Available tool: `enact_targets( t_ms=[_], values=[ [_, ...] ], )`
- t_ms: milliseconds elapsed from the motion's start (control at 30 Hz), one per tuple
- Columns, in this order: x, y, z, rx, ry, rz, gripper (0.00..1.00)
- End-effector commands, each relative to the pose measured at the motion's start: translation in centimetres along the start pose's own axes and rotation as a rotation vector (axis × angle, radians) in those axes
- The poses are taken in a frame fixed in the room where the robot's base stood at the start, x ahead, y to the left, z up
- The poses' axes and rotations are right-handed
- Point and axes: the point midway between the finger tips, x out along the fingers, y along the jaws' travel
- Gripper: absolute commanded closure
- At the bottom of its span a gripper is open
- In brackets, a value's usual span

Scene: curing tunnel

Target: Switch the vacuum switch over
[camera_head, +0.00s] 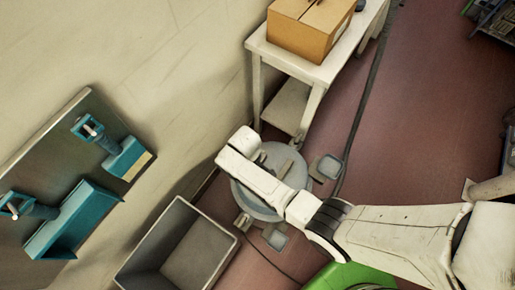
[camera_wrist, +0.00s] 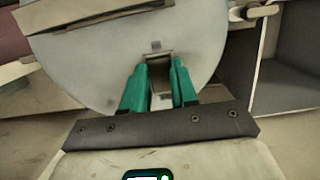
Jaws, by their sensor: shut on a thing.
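A round grey unit (camera_head: 277,160), apparently the vacuum, stands on the floor with small feet around it. Its grey round face (camera_wrist: 90,60) fills much of the wrist view. The vacuum switch (camera_wrist: 160,74) looks like a small pale block on this face. My gripper (camera_wrist: 160,72) has its green fingers on either side of the block and is shut on it. In the head view my arm crosses over the round unit and hides the fingers and the switch. I cannot tell which way the switch is set.
A grey open bin (camera_head: 178,250) stands beside the unit, near the wall. A white table (camera_head: 340,50) with a cardboard box (camera_head: 310,28) is behind. Teal fixtures (camera_head: 75,215) are mounted on a wall panel (camera_head: 50,140) at left. The red floor (camera_head: 430,110) at right is mostly clear.

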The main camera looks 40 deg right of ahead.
Motion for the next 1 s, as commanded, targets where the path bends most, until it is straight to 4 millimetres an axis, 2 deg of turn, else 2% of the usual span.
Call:
enact_targets(
  t_ms=[167,467,500,733,1000],
  values=[
    [0.07,-0.01,-0.27,0.000,-0.068,0.000,1.00],
    [-0.02,-0.01,-0.22,0.000,-0.074,0.000,1.00],
    [-0.02,-0.01,-0.21,0.000,-0.074,0.000,0.70],
    [-0.04,0.00,-0.21,0.000,-0.074,0.000,0.48],
    [-0.21,0.00,-0.23,0.000,-0.073,0.000,0.47]
  ],
)
